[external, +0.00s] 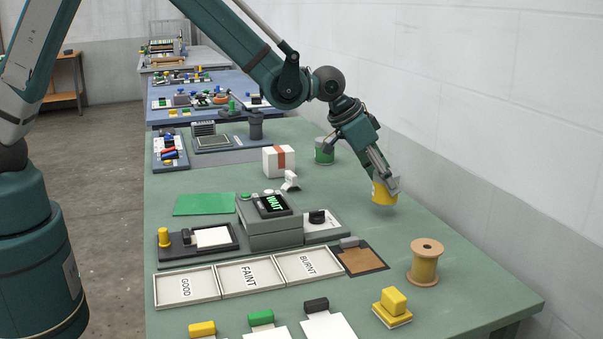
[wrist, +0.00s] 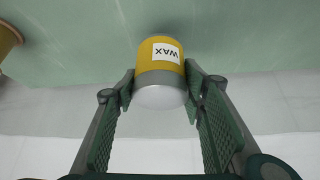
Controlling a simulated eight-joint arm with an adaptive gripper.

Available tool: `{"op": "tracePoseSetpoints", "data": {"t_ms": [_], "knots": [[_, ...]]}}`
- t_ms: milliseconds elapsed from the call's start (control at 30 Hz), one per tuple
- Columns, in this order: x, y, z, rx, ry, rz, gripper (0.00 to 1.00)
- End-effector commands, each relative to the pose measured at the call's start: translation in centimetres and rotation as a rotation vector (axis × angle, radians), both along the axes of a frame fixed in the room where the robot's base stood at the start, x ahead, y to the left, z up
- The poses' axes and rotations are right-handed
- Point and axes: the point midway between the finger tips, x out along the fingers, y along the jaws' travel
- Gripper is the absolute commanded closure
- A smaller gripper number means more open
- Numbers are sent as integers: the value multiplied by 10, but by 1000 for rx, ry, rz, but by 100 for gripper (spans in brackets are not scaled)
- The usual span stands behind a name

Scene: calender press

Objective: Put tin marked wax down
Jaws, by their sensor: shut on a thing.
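The yellow tin marked WAX (wrist: 162,72) is between the fingers of my gripper (wrist: 161,95) in the wrist view, with its label upside down and its grey end towards the camera. In the external view my gripper (external: 384,182) is shut on the tin (external: 383,194) at the right side of the green table (external: 440,290). The tin looks close to the table top; I cannot tell whether it touches it.
A green tin (external: 324,153) stands behind my gripper, near the wall. A wooden spool (external: 425,262) stands in front to the right. A machine with a WAIT display (external: 270,212) and trays marked GOOD, FAINT and BURNT (external: 250,293) lie to the left. Table around the tin is clear.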

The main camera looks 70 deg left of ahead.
Motion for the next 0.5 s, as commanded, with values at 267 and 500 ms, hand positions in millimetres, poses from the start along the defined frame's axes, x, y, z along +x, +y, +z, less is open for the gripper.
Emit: {"op": "tracePoseSetpoints", "data": {"t_ms": [267,500], "knots": [[0,0,0,0,0,0,75],[1,0,-19,0,0,0,75]]}}
